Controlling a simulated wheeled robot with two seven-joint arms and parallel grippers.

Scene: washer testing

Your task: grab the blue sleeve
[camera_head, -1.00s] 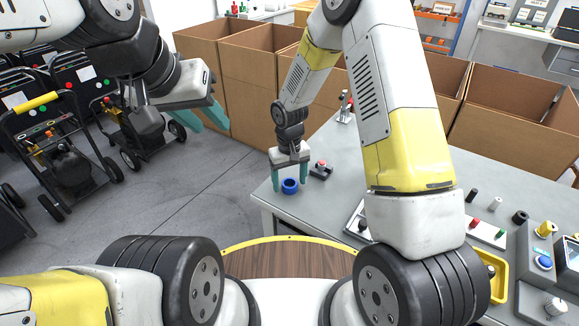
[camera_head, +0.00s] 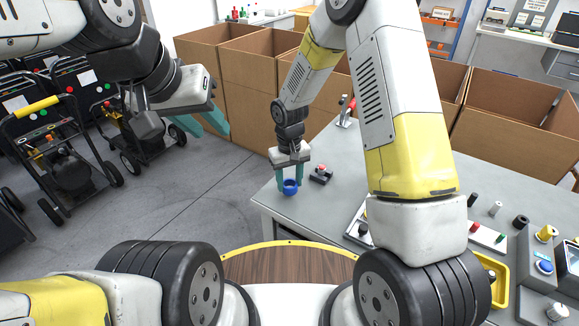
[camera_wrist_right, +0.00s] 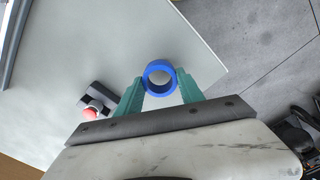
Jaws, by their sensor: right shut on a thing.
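The blue sleeve (camera_head: 290,187) is a short hollow ring near the left corner of the grey table (camera_head: 262,203). My right gripper (camera_head: 290,182) is shut on it from above, with one teal finger on each side. In the right wrist view the sleeve (camera_wrist_right: 160,78) sits between the two fingertips (camera_wrist_right: 160,88) with its bore showing. I cannot tell whether the sleeve touches the tabletop. My left gripper (camera_head: 202,126) hangs away from the table at the left; its teal fingers overlap in the view, so its opening is unclear.
A small dark block with a red button (camera_head: 321,174) stands just right of the sleeve; the wrist view shows it too (camera_wrist_right: 91,112). Cardboard boxes (camera_head: 245,85) line the back. Several small parts and a yellow tray (camera_head: 495,282) are on the table's right side.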

